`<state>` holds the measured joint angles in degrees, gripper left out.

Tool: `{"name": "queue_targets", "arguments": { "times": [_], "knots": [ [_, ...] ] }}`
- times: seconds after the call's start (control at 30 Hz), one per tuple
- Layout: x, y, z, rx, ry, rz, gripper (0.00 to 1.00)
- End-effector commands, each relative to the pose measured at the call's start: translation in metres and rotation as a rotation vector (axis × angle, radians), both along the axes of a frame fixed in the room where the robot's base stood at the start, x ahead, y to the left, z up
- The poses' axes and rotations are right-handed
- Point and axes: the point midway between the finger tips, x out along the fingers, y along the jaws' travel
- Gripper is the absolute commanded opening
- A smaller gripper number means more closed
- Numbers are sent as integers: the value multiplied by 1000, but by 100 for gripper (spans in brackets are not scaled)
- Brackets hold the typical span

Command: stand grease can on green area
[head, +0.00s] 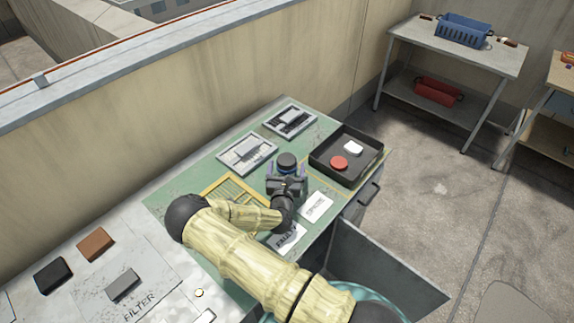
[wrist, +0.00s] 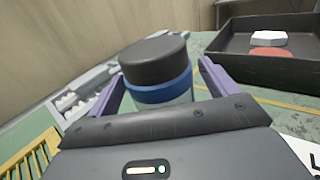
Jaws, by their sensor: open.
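The grease can (head: 287,161), with a black lid and a blue band, is in the middle of the green area (head: 213,170) of the bench top. In the wrist view the can (wrist: 155,65) looks upright, between the two purple fingers. My gripper (head: 287,169) is open around it, one finger on each side, with a gap visible at the right finger in the wrist view (wrist: 160,80). The can's lower part is hidden behind the gripper body, so its contact with the green surface cannot be seen.
A black tray (head: 374,162) with a red disc (head: 339,163) and a white piece (head: 353,147) stands right of the can. Grey framed parts (head: 247,155) lie behind left. A yellow grille (head: 229,190) and white cards (head: 316,206) lie close to my gripper.

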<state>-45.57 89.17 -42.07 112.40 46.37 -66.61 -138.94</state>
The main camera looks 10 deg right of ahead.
Motion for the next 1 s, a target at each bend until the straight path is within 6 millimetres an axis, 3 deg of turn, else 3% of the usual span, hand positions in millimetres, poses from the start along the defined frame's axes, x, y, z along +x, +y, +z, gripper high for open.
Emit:
{"name": "queue_targets", "arguments": {
  "times": [0.3, 0.5, 1.0],
  "knots": [
    [-60, 22, -2, -3, 2, 3, 85],
    [-88, 30, -1, -1, 1, 1, 85],
    [-95, 32, 0, 1, -1, 0, 85]
  ]
}}
